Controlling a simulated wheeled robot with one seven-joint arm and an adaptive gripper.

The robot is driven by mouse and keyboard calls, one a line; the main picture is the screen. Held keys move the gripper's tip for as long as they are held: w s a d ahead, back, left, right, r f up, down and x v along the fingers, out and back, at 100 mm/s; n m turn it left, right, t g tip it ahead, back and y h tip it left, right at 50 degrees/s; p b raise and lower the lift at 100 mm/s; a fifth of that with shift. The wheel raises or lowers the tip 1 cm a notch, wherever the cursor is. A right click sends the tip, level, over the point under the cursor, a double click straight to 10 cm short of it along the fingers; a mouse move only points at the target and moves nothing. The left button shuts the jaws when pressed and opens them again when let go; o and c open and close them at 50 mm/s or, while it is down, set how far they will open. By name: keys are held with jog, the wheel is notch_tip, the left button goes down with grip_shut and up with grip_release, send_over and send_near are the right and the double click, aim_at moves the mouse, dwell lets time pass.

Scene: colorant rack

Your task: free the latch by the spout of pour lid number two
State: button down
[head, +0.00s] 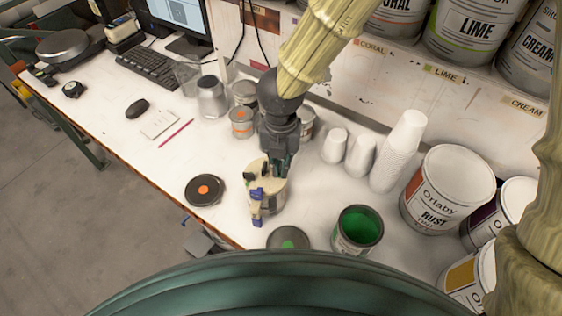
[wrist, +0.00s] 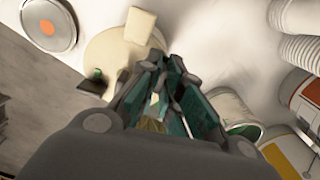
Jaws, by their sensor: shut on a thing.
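A cream pour lid (head: 277,187) sits on a can near the table's front edge; it also shows in the wrist view (wrist: 108,50). A dark piece (head: 248,176) and a blue-purple piece (head: 257,193) are at its left and front. In the wrist view a cream block (wrist: 138,24) stands up from the lid and a dark tab (wrist: 96,86) sticks out at its edge. My gripper (head: 280,168) reaches down at the lid's back right, shut on a small pale yellowish part (wrist: 153,108). The fingers mostly hide it; I cannot tell surely that it is the latch. No lid number is readable.
An open can of green paint (head: 358,230) stands right of the lid. A dark round lid with an orange dot (head: 204,190) lies left; one with a green dot (head: 288,240) lies in front. Cup stacks (head: 398,152) and a large paint can (head: 447,188) stand right. Small cans crowd behind.

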aim_at(281, 164)
jog(key=c, duration=1.9)
grip_release()
jog(key=shift+o, duration=0.2)
jog(key=shift+r, duration=0.1)
notch_tip(281, 164, up, 12)
